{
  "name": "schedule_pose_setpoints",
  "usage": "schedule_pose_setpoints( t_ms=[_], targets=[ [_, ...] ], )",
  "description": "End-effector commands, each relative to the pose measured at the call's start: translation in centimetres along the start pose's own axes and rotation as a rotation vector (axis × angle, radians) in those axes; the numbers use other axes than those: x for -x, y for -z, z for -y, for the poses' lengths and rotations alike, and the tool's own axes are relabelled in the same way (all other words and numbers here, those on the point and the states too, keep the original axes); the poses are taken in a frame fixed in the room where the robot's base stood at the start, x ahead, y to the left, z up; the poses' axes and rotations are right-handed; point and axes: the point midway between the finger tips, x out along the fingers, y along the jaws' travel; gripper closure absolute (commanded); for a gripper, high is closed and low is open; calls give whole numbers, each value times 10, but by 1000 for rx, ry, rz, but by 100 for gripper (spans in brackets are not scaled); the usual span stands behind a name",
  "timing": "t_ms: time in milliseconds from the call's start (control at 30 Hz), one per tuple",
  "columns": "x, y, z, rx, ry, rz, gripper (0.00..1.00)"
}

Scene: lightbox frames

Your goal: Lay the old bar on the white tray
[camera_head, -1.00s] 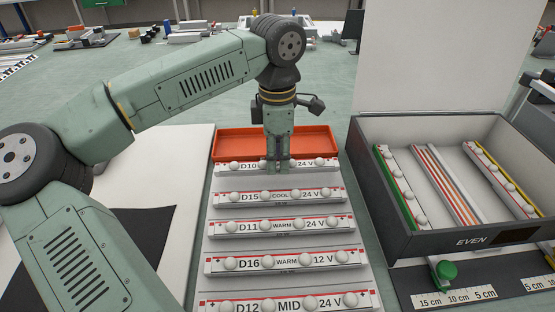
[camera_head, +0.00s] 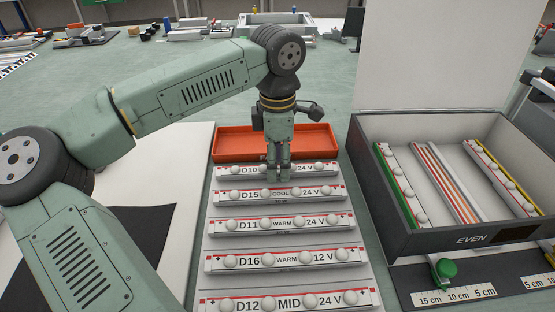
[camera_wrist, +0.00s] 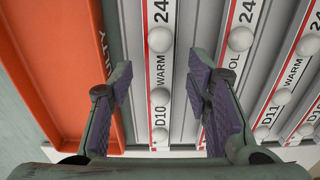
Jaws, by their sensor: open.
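My gripper (camera_head: 278,177) is open and points down over the far end of a pale ribbed tray (camera_head: 276,283), which holds several white bars with round domes. In the wrist view my fingers (camera_wrist: 160,80) stand apart, with the D10 bar (camera_wrist: 160,75) showing between them; whether they reach down beside it is unclear. In the head view my fingers hide part of the D10 bar (camera_head: 232,171). The D15 (camera_head: 229,195), D11 (camera_head: 227,226), D16 (camera_head: 225,263) and D12 bars (camera_head: 220,304) lie nearer. No mark shows which bar is old.
An orange tray (camera_head: 236,143) lies behind the bars. At right, a dark-rimmed lightbox (camera_head: 440,243) marked EVEN holds a green-edged bar (camera_head: 398,185), a yellow-edged bar (camera_head: 500,180) and a striped middle strip (camera_head: 447,185).

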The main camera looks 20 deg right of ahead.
Motion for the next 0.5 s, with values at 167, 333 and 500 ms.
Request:
schedule_pose_setpoints(
  t_ms=[167,333,500],
  targets=[
    [7,0,0,0,0,0,55],
    [30,0,-1,1,-4,0,55],
    [69,-1,-1,0,-4,0,55]
  ],
)
